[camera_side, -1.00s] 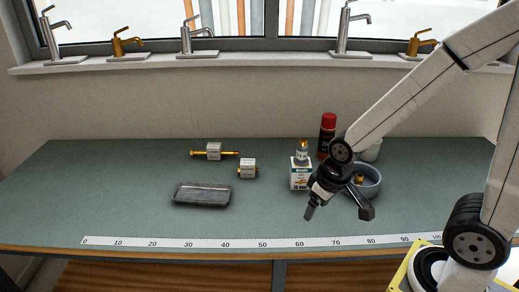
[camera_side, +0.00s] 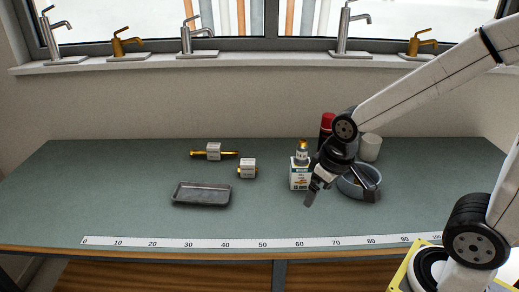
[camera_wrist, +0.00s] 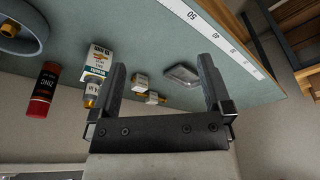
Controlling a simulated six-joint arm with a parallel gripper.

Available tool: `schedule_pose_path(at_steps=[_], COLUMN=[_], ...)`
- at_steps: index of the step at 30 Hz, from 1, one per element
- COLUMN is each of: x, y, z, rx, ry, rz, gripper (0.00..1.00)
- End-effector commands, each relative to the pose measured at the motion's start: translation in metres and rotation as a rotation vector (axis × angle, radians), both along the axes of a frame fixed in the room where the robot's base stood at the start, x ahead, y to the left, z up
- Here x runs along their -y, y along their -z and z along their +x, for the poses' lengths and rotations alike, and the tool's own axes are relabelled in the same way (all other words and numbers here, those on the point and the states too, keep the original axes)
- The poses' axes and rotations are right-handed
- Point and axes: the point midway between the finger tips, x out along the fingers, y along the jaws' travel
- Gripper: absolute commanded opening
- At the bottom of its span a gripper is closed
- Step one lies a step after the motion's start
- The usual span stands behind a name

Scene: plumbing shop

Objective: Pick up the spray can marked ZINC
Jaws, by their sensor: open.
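The spray can marked ZINC (camera_wrist: 43,88), dark with a red cap, lies toward the left of the wrist view, outside my jaws. In the side view its red top (camera_side: 327,121) shows at the back of the bench, behind my arm; its lower part is mostly hidden. My gripper (camera_side: 341,200) is open and empty, in front of the can and above the bench, near a grey bowl. In the wrist view my gripper (camera_wrist: 162,88) has its two fingers wide apart with nothing gripped between them.
A white box (camera_side: 299,174) with a small brass-topped item above it stands left of my gripper. The grey bowl (camera_side: 372,190) and a white cup (camera_side: 370,147) are close by on the right. Labelled brass fittings (camera_side: 213,151) and a grey tray (camera_side: 201,194) lie left.

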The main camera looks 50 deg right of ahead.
Motion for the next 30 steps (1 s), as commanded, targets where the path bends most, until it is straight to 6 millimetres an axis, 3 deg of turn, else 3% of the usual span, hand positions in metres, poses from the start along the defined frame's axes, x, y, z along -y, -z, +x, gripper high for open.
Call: schedule_pose_path(at_steps=[3, 11, 20, 26, 30], x=[0.000, 0.026, 0.075, 0.139, 0.198], y=[-0.010, -0.010, -0.014, -0.018, -0.020], z=[0.000, 0.028, 0.073, 0.115, 0.143], rx=[0.002, 0.077, 0.216, 0.372, 0.510], ry=[0.000, 0.057, 0.142, 0.218, 0.267], rz=[0.000, -0.037, -0.095, -0.150, -0.184], gripper=[1.00, 1.00, 1.00, 1.00, 1.00])
